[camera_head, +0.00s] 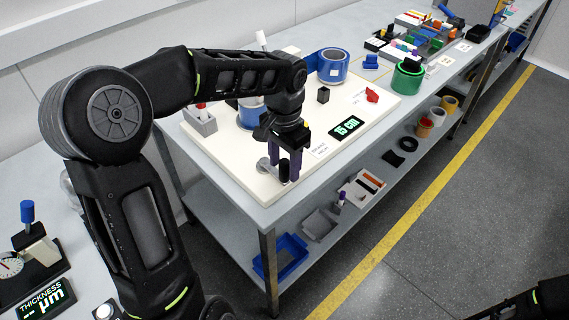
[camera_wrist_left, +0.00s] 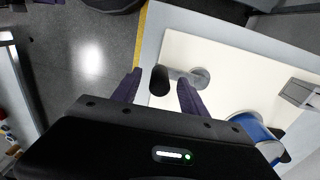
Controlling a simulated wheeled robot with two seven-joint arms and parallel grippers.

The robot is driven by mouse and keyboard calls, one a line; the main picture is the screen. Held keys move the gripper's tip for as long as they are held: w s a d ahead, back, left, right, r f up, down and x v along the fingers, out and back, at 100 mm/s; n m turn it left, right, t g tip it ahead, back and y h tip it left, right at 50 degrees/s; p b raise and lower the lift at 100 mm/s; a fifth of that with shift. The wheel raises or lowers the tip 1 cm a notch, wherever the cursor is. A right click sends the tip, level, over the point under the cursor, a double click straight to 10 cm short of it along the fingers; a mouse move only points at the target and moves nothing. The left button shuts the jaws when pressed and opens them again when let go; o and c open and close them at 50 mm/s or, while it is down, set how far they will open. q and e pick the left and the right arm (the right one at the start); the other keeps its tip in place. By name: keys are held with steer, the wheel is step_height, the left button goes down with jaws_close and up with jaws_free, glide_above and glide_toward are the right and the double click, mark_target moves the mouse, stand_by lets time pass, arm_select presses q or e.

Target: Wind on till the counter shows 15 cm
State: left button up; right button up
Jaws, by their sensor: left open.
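The counter (camera_head: 346,127) on the white board (camera_head: 376,108) reads 15 cm in green digits. A crank with a round grey metal hub (camera_head: 263,165) sits near the board's front left corner; the hub (camera_wrist_left: 200,78) and the crank's black knob (camera_wrist_left: 159,80) show in the left wrist view. My left gripper (camera_head: 287,166) is over the knob, its purple fingers open with the knob between them and gaps visible (camera_wrist_left: 158,88). A blue roll (camera_head: 252,113) stands behind my left wrist, partly hidden; another blue roll (camera_head: 333,66) stands at the back. My right gripper is out of view.
A grey holder (camera_head: 200,120) stands at the board's left edge. A red piece (camera_head: 372,95) and a small black block (camera_head: 323,95) sit on the board. A green roll (camera_head: 407,78) stands beyond it. Trays and rolls fill the lower shelf.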

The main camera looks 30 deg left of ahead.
arm_select(q)
step_height(320, 180, up, 7)
steer(key=p, duration=0.4)
steer(key=shift+f, duration=0.15)
steer(key=shift+f, duration=0.1)
